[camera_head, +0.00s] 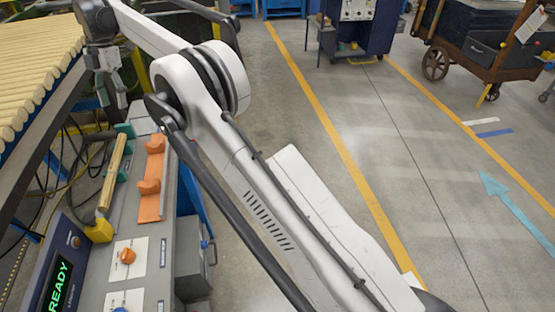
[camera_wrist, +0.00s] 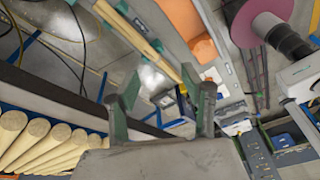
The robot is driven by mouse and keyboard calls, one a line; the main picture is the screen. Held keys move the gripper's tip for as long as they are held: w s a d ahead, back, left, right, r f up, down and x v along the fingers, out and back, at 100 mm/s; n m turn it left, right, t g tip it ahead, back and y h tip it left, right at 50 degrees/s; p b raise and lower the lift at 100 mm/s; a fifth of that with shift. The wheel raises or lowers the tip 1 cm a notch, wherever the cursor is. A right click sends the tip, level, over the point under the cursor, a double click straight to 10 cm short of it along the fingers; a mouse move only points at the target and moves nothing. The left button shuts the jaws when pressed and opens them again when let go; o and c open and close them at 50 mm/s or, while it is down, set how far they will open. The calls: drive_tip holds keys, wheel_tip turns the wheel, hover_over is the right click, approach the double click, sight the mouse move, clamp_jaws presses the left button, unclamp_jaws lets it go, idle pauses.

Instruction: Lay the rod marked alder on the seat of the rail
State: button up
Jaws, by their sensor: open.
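Several pale wooden rods (camera_head: 25,75) lie side by side on a sloped rack at the upper left; their ends show at the lower left in the wrist view (camera_wrist: 35,135). No alder marking can be read on any rod. One lone rod (camera_head: 113,172) lies in teal holders beside an orange rail (camera_head: 151,204); it also shows in the wrist view (camera_wrist: 135,38). The rail has two raised orange seats, and both look empty. My gripper (camera_head: 112,98) is open and empty, right of the rack's edge and above the far end of the bench. Its two dark fingers stand apart in the wrist view (camera_wrist: 163,98).
A panel reading READY (camera_head: 60,285) and orange knobs (camera_head: 127,256) stand at the near end of the bench. Cables hang under the rack. A yellow block (camera_head: 100,230) sits by the lone rod's near end.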

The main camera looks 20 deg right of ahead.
drive_tip(key=s+d+r+m+t, duration=0.2)
drive_tip(key=s+d+r+m, duration=0.2)
drive_tip(key=d+r+m, duration=0.55)
drive_tip(key=s+d+r+m+t, duration=0.3)
drive_tip(key=s+d+r+m, duration=0.25)
drive_tip(key=s+d, duration=0.65)
drive_tip(key=s+d+f+m+t, duration=0.2)
drive_tip(key=s+d+m, duration=0.4)
drive_tip(key=s+d, duration=0.5)
drive_tip(key=s+d+f+m+t, duration=0.1)
drive_tip(key=s+d+f+m, duration=0.1)
drive_tip(key=s, duration=0.3)
drive_tip(key=s+d+f+m+t+h, duration=0.1)
drive_tip(key=s+d+f+m, duration=0.1)
drive_tip(key=s+f, duration=0.3)
drive_tip(key=s+d+f+m+t, duration=0.1)
drive_tip(key=s+d+f+m, duration=0.1)
drive_tip(key=s, duration=0.4)
wheel_tip(320, 180, down, 2)
drive_tip(key=shift+s+f+m, duration=0.15)
drive_tip(key=shift+s+m, duration=0.1)
drive_tip(key=shift+m, duration=0.55)
